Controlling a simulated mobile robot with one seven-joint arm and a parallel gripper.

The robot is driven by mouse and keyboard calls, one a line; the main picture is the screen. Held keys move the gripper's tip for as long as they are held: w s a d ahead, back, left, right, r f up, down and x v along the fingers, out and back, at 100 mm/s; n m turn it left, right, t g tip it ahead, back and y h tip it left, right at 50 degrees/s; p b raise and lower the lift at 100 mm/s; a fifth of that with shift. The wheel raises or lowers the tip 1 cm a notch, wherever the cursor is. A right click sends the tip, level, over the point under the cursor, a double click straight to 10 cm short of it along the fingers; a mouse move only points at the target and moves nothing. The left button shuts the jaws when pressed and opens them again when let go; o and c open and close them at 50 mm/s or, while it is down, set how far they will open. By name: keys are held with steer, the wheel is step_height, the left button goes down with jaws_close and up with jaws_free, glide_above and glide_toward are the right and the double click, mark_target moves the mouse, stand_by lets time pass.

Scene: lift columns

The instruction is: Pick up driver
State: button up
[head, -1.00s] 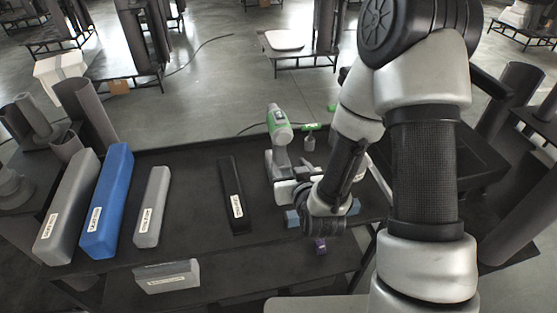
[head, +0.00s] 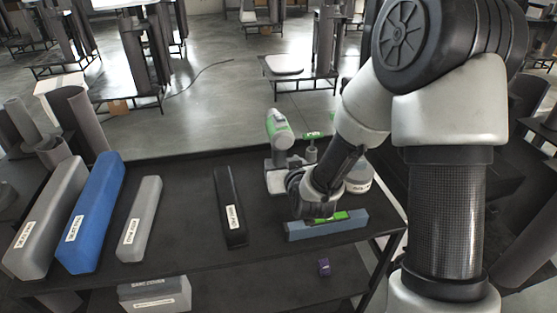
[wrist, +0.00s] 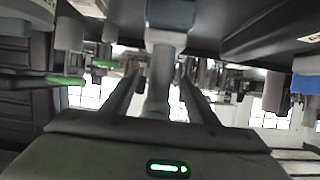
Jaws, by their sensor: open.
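The driver (head: 281,128), a green and grey power tool, stands upright near the back right of the dark table. Its grey handle (wrist: 156,95) shows in the wrist view between my two fingers, with its blue-grey base (wrist: 168,14) at the top of that picture. My gripper (head: 279,168) is low beside the driver's handle and base in the head view. The fingers (wrist: 157,72) are apart, one on each side of the handle. Whether either finger touches it cannot be told. My wrist hides part of the driver's base.
A blue bar (head: 318,229) with a green item lies at the table's front right. A black labelled bar (head: 229,195), a small grey bar (head: 141,215), a blue bar (head: 93,210) and a grey bar (head: 45,215) lie left. A purple item (head: 324,267) is on the shelf below.

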steer(key=x, duration=0.6)
steer(key=shift+w+a+f, duration=0.15)
steer(key=shift+w+f, duration=0.05)
steer(key=shift+w, duration=0.05)
jaws_close()
steer(key=shift+r, duration=0.2)
